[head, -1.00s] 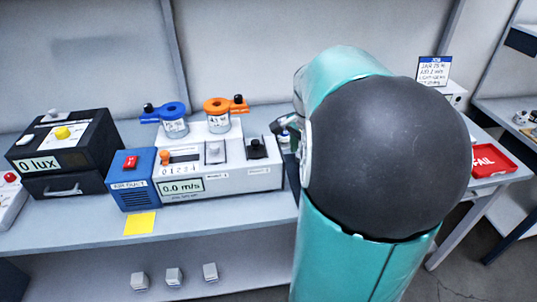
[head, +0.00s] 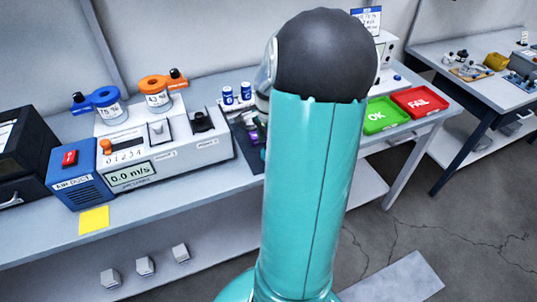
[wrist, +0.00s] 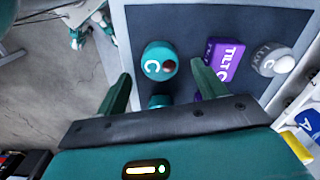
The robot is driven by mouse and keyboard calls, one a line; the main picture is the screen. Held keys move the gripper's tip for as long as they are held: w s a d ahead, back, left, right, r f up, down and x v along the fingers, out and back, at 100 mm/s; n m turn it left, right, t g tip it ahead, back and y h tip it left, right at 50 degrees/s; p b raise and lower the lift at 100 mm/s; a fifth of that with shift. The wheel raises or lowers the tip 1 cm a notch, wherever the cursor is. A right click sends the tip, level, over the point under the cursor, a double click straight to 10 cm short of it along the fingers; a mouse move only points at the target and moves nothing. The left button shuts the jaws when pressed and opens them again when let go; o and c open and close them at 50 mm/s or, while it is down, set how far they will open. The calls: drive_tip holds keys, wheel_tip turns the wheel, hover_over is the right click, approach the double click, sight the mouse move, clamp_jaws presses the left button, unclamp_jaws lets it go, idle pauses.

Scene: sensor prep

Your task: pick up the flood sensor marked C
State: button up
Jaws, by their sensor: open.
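In the wrist view a round teal sensor (wrist: 159,62) marked with a white C, with a dark reddish spot, sits on a dark mat (wrist: 180,18). The word flood cannot be read on it. My gripper (wrist: 161,73) is open and empty, its fingers apart to the left and right of this sensor's near side. A second teal piece (wrist: 159,101) shows partly between the fingers. A purple block (wrist: 226,58) reading TILT C stands to the right, by the right finger. A grey-white round sensor (wrist: 275,61) is farther right. In the head view my arm hides the gripper and most of the mat.
In the head view the anemometer box (head: 165,150) stands left of the mat, with blue-labelled jars (head: 236,95) behind the mat. The green OK tray (head: 383,116) and red FAIL tray (head: 420,101) lie to the right. The bench's front edge runs below the mat.

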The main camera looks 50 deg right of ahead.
wheel_tip(320, 180, down, 4)
drive_tip(key=shift+w+r, duration=0.1)
drive_tip(key=shift+r, duration=0.05)
drive_tip(key=shift+a, duration=0.1)
drive_tip(key=shift+c, duration=0.2)
drive_tip(key=c, duration=1.1)
drive_tip(key=shift+o, duration=0.2)
drive_tip(key=shift+r, duration=0.15)
